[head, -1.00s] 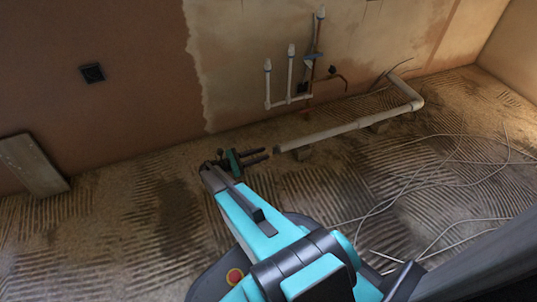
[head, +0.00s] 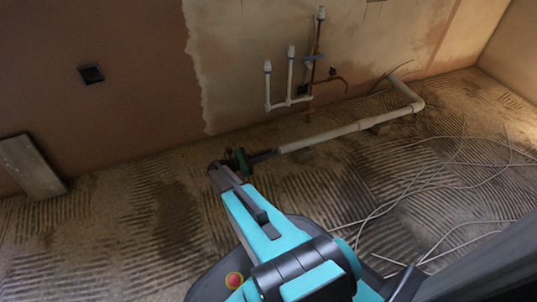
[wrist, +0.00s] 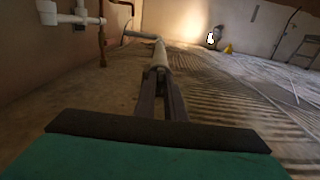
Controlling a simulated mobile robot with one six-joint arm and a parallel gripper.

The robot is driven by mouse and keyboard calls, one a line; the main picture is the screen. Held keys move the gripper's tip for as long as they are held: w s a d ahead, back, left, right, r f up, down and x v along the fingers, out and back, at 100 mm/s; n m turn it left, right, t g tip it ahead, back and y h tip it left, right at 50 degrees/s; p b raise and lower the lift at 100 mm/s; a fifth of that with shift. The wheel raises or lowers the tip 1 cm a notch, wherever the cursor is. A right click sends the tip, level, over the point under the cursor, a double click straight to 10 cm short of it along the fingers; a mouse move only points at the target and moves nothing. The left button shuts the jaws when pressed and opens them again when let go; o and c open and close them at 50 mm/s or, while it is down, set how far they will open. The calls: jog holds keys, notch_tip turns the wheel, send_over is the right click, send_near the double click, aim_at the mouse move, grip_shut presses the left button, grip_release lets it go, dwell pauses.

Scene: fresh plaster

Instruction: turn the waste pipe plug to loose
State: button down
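The white waste pipe (head: 322,137) runs low along the wall. Its near end faces my gripper (head: 272,153). In the wrist view the pipe (wrist: 160,56) runs straight away from me, and the two dark fingers of my gripper (wrist: 161,92) reach its near end, one on each side. A narrow gap shows between the fingers. They look closed in on the plug at the pipe's end; the plug itself is mostly hidden by them, so I cannot see its turn.
Upright white and copper pipes (head: 291,72) stand at the wall behind. Loose pale cable (head: 455,165) lies on the ridged floor to the right. A board (head: 30,166) leans at the left wall. The wrist view shows a ladder (wrist: 303,50) far right.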

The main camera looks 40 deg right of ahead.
jog(key=shift+n, duration=0.3)
jog(key=n+p, duration=0.4)
jog(key=n, duration=0.1)
jog(key=shift+w+d+r, duration=0.1)
jog(key=shift+r, duration=0.05)
jog(key=n+p, duration=0.5)
jog(key=n, duration=0.1)
jog(key=n+p, duration=0.3)
jog(key=shift+d+n, duration=0.1)
jog(key=shift+n, duration=0.3)
jog(key=n+p, duration=0.3)
jog(key=shift+f+n, duration=0.25)
jog(key=shift+n, duration=0.15)
jog(key=n, duration=0.1)
jog(key=n+p, duration=0.1)
jog(key=n, duration=0.2)
jog(key=shift+f+n, duration=0.25)
jog(key=shift+n, duration=0.05)
jog(key=c, duration=1.8)
grip_release()
